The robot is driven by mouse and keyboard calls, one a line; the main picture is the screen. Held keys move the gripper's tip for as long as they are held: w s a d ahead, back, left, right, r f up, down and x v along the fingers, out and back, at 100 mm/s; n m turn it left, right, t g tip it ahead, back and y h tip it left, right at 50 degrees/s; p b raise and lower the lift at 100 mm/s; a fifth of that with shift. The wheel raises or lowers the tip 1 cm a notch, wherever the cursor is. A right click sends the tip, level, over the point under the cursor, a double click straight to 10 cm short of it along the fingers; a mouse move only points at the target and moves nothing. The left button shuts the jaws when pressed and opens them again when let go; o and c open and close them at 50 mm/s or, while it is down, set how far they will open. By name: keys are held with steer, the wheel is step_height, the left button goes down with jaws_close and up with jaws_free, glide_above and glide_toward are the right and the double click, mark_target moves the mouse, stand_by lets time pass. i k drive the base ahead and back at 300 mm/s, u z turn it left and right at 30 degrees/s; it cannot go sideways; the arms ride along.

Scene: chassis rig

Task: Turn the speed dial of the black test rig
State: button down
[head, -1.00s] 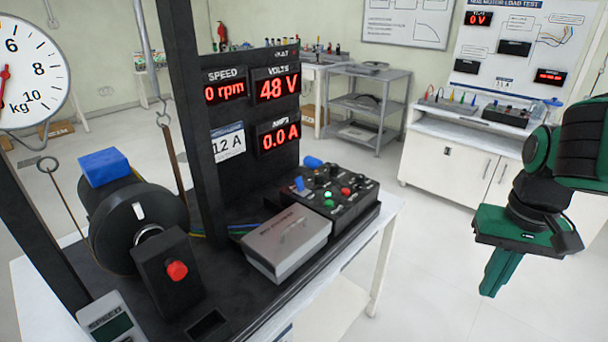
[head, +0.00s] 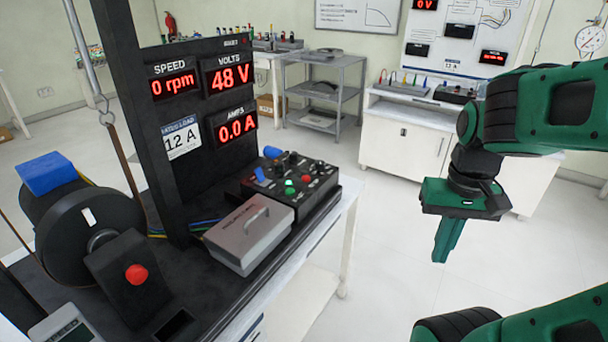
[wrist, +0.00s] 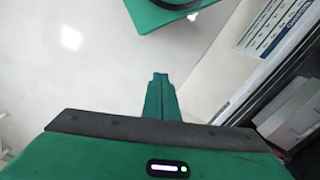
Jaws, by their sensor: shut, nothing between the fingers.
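The black test rig (head: 215,262) stands on a white table at the left in the head view. Its control box (head: 316,194) lies at the rig's right end, with several small knobs, a green and a red button and blue parts on top. I cannot tell which knob is the speed dial. The speed display (head: 174,86) reads 0 rpm. My gripper (head: 441,258) is shut and empty, pointing down over open floor to the right of the rig, well apart from it. The closed fingers also show in the wrist view (wrist: 160,80).
A grey metal box with a handle (head: 248,234) sits in front of the control box. A red mushroom button (head: 136,274) and a flywheel (head: 88,226) are at the left. A grey shelf (head: 322,92) and white cabinet (head: 402,146) stand behind. The floor between is clear.

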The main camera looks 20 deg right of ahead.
mark_target(319, 165)
steer(key=u, duration=1.6)
steer(key=k, duration=0.95)
steer(key=z, duration=1.1)
steer(key=i, duration=1)
steer(key=u, duration=0.05)
